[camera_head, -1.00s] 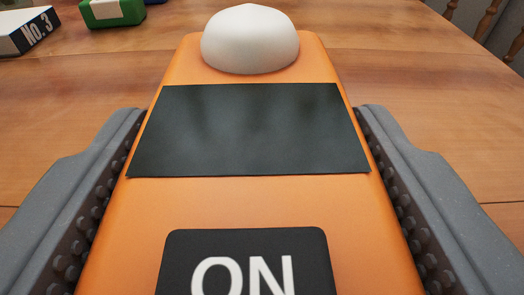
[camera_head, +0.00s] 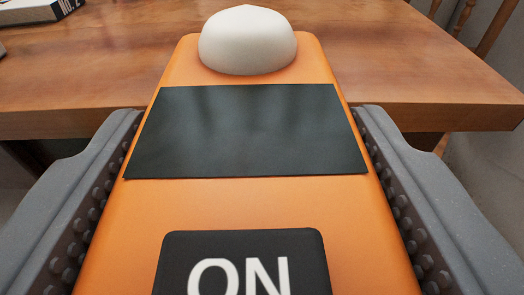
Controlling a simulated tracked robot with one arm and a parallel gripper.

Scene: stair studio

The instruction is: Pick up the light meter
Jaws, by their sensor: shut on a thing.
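The light meter (camera_head: 300,205) is an orange body with a white dome at its far end, a dark blank screen and a black label reading "ON". It fills the middle of the view. My gripper (camera_head: 245,130) is shut on it, with a grey padded finger pressed along each side. The near end of the meter is cut off by the bottom of the picture.
A wooden table (camera_head: 120,70) lies beyond the meter, its front edge crossing the view behind the fingers. A box marked "No. 2" (camera_head: 35,10) is at the far left. Wooden chair parts (camera_head: 490,25) stand at the upper right.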

